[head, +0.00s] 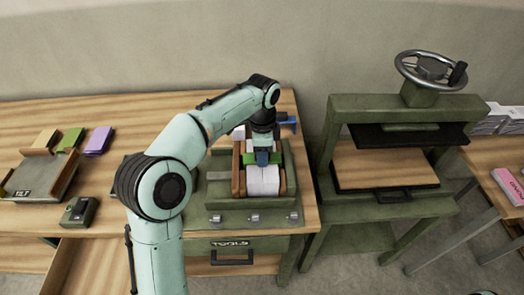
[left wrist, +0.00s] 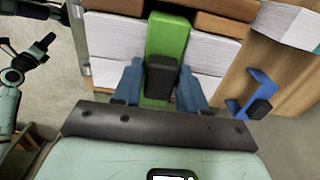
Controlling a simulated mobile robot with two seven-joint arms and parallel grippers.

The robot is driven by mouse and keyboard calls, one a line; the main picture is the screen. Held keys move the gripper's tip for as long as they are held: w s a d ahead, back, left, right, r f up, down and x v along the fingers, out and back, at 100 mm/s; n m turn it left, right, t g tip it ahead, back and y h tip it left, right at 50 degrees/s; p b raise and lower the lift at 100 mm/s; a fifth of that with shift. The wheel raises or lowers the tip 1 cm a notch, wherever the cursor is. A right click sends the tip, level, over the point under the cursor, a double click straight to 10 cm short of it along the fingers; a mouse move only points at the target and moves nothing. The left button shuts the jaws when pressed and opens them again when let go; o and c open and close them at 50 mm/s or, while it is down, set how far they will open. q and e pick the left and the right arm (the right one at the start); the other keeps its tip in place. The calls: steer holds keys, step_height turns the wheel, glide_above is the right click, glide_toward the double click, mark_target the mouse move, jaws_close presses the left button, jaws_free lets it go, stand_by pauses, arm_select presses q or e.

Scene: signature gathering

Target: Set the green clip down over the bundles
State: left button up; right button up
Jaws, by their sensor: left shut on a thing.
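The green clip (left wrist: 168,38) shows in the left wrist view as a green bar with a black block (left wrist: 161,76) at its near end. My left gripper (left wrist: 160,88) is shut on it, its blue fingers on either side of the black block. In the head view the left gripper (head: 263,156) is over the white bundles (head: 263,182), with part of the green clip (head: 249,158) beside it. The bundles stand between brown wooden boards in a green press. Whether the clip touches the bundles is unclear. A small dark arm end, perhaps my right gripper (left wrist: 46,41), shows at the left wrist view's edge.
A blue clamp piece (head: 289,121) sticks out at the holder's back right. A green screw press (head: 395,165) with a handwheel stands to the right. Coloured blocks (head: 98,140) and a small dark device (head: 79,211) lie on the left of the wooden bench (head: 125,115).

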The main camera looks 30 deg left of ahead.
arm_select(q)
steer(key=o, duration=1.1)
steer(key=shift+o, duration=0.2)
steer(key=shift+r, duration=0.1)
step_height(320, 180, up, 13)
steer(key=p, duration=0.3)
steer(key=shift+p, duration=0.4)
arm_select(e)
steer(key=w+r, duration=0.4)
steer(key=r, duration=0.1)
steer(key=shift+w+t, duration=0.25)
steer(key=shift+t, duration=0.05)
steer(key=shift+s, duration=0.1)
